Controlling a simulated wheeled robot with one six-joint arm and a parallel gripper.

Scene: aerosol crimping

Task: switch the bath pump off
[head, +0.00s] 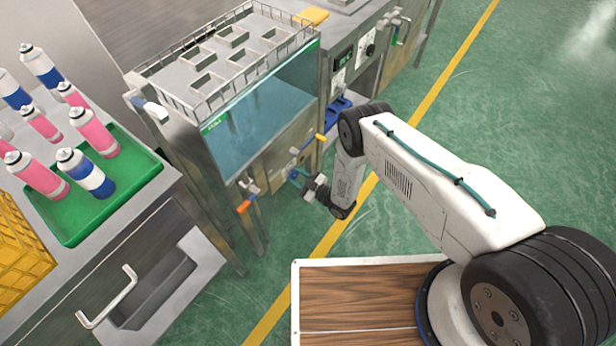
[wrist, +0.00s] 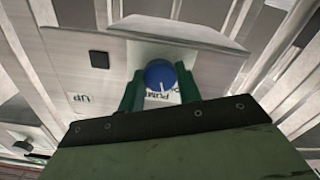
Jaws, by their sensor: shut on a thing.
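The pump knob (wrist: 158,73) is a round blue dial with a white pointer mark. It sits on a pale panel with an upside-down PUMP label (wrist: 158,101) beside it. My gripper (wrist: 160,80) has one green finger on each side of the knob and is shut on it. In the head view my gripper (head: 300,180) is low at the front of the water bath (head: 255,125), a clear tank with blue-green water. The knob cannot be told clearly there. The word at the pointer is partly hidden by a finger.
A panel marked UP (wrist: 82,98) with a dark square is beside the knob. An orange-tipped valve handle (head: 244,207) and a yellow one (head: 320,138) stick out near my gripper. A green tray (head: 140,183) with several cans is at left. Green floor is free at right.

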